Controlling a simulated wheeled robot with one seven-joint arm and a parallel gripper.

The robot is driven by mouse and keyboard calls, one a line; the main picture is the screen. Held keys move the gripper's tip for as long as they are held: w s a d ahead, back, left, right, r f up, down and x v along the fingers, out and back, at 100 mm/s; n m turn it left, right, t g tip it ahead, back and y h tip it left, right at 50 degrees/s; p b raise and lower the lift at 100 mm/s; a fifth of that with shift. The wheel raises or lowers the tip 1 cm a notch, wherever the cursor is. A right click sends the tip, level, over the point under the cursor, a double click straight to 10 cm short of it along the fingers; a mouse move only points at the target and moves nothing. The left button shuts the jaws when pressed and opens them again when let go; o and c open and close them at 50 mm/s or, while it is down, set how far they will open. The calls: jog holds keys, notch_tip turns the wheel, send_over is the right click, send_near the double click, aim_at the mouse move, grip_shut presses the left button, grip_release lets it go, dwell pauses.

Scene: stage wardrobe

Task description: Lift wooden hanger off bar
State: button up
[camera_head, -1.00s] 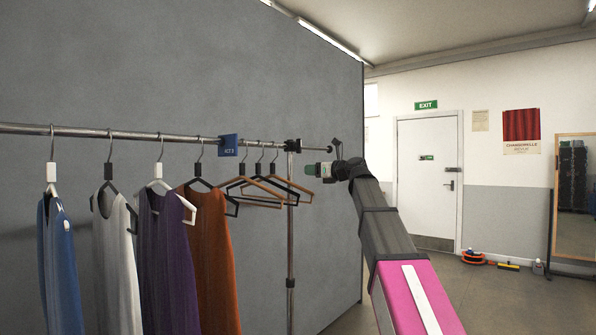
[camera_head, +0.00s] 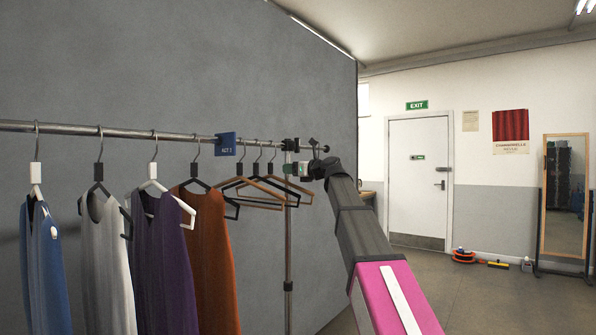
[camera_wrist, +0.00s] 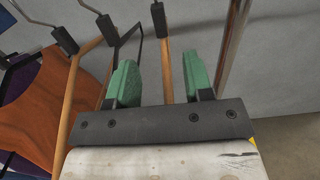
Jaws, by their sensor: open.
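The rail end holds two wooden hangers with a black one between them. The nearer wooden hanger (camera_head: 236,187) also shows at left in the wrist view (camera_wrist: 80,90). The black hanger (camera_head: 262,183) also shows in the wrist view (camera_wrist: 140,58). The farther wooden hanger (camera_head: 305,193) hangs at the right, by my gripper (camera_head: 298,168). In the wrist view my gripper (camera_wrist: 160,65) is open, its green fingers on either side of this hanger's wooden arm (camera_wrist: 166,68). I cannot tell whether they touch it. The bar (camera_head: 75,129) runs above; the hooks hang from it.
A blue tag (camera_head: 225,145) sits on the bar. Left of it hang several garments, including an orange one (camera_head: 205,255) beside the hangers. A rack post (camera_head: 289,260) stands just below my gripper. A grey partition (camera_head: 180,60) is behind.

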aim_at(272, 168)
jog(key=shift+x, duration=5.45)
grip_shut()
jog(key=shift+r, duration=0.15)
jog(key=shift+r, duration=1.55)
jog(key=shift+s+d, duration=0.15)
jog(key=shift+v, duration=3.8)
